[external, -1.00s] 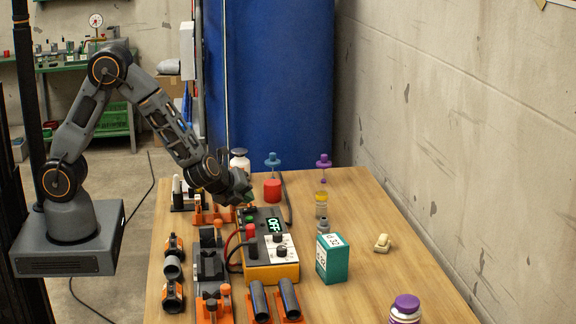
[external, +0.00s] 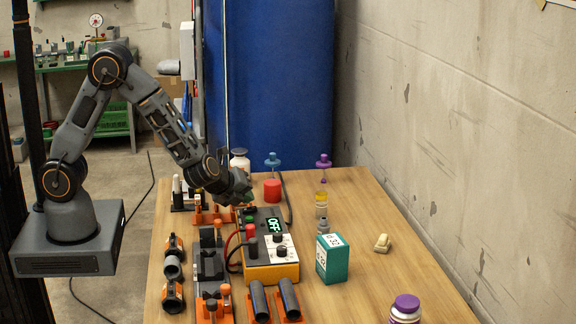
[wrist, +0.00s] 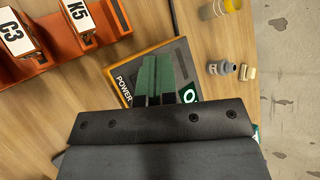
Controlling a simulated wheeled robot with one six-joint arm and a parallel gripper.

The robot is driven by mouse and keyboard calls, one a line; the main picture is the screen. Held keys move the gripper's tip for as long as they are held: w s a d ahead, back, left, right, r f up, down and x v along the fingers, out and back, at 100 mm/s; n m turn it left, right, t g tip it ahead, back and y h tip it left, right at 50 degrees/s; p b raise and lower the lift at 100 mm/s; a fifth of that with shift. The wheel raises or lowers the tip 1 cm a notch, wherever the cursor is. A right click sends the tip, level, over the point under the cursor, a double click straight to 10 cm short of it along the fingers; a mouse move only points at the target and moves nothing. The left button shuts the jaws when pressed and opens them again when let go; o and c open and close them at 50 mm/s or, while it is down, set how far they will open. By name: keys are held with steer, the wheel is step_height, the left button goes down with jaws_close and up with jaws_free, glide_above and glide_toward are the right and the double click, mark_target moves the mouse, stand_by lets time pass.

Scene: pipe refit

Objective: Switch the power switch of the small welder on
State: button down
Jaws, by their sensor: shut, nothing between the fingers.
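The small welder (external: 270,272) is an orange box with a dark panel and a white front with knobs, standing on the bench. Its green display (external: 276,225) reads OFF. My gripper (external: 246,197) is at the back end of the welder, low over its panel. In the wrist view, the shut green fingers (wrist: 153,68) lie over the welder's dark panel (wrist: 183,52), beside the word POWER (wrist: 124,90). Nothing is held. The power switch is hidden behind the fingers. I cannot tell whether they touch it.
A red cylinder (external: 272,189) stands behind the welder and a teal box (external: 333,258) to its right. Orange holders, clamps and dark pipes (external: 259,300) crowd the left and front. The bench's right side is mostly clear.

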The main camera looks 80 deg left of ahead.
mark_target(244, 209)
steer(key=shift+f+b, duration=0.6)
steer(key=shift+b, duration=0.35)
stand_by(1.0)
steer(key=shift+r, duration=0.15)
steer(key=shift+r, duration=0.4)
steer(key=shift+r, duration=0.1)
steer(key=shift+s+r+p, duration=0.2)
steer(key=shift+r+p, duration=0.7)
steer(key=shift+r, duration=0.35)
steer(key=shift+s+r+p, duration=0.2)
steer(key=shift+r+p, duration=0.7)
steer(key=shift+r, duration=0.3)
